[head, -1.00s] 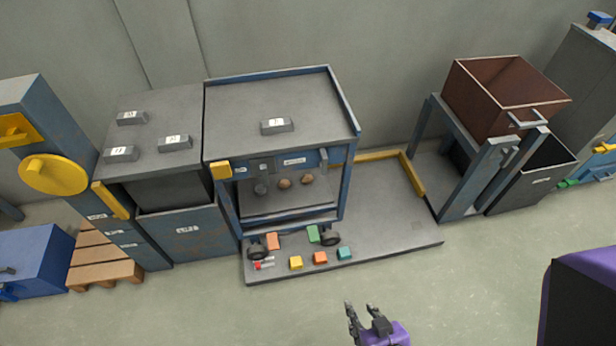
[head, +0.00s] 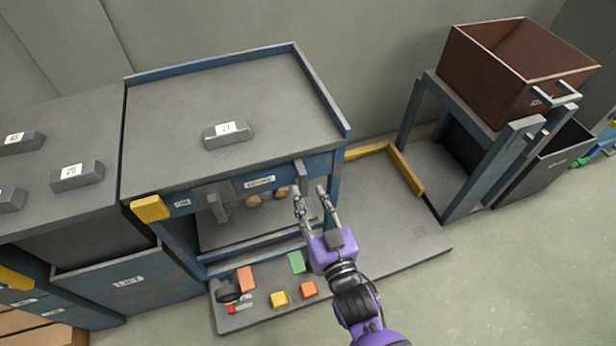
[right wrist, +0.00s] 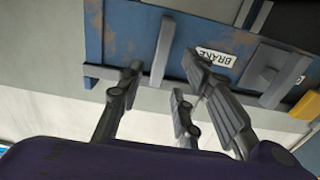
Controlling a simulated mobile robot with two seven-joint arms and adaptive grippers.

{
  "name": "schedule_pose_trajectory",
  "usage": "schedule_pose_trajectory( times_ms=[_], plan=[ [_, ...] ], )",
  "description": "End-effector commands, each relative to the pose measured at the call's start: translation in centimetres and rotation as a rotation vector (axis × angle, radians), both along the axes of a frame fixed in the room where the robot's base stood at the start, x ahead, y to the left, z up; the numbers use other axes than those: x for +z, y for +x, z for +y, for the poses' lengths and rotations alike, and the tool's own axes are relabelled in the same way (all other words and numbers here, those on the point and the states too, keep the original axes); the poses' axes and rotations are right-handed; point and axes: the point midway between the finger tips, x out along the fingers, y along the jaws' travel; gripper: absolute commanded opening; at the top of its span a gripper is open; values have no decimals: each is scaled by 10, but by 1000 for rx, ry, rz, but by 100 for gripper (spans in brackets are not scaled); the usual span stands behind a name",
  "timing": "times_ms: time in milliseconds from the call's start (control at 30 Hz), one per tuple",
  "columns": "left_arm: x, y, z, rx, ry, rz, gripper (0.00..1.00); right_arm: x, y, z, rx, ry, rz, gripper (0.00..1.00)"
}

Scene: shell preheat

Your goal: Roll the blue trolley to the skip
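The blue-framed wheeled unit, which I take as the trolley (head: 190,105), stands mid-left in the head view with a flat grey top. Its front rail has a label (head: 260,182), reading BRAKE in the right wrist view (right wrist: 216,58), and an upright grey lever (head: 301,172). My right gripper (head: 309,192) is open in front of the rail, close to the lever. The lever (right wrist: 163,52) shows beyond the parted fingers in the right wrist view; I see no grip on it. A dark open bin (head: 548,165) at right may be the skip. My left gripper is out of view.
A rusty brown box (head: 490,75) with a handle sits on a blue-grey stand at right. Yellow rails (head: 405,170) edge the grey floor plate (head: 375,235). Small coloured blocks (head: 279,299) lie at the unit's front. Open floor lies at lower right.

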Motion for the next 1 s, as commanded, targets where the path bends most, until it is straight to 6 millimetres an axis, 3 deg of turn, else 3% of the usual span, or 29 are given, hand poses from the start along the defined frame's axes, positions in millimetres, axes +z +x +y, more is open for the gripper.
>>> schedule_pose_trajectory(
  times_ms=[133,300,700,933,1000],
  plan=[
    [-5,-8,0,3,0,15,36,1,26,9,1,1,-2,33],
    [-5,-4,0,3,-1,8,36,0,46,15,0,0,0,33],
    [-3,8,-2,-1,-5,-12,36,0,55,17,-1,-1,2,33],
    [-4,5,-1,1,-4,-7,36,0,54,17,-1,-1,2,3],
    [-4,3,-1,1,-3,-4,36,0,54,17,-1,-1,2,0]
  ],
)
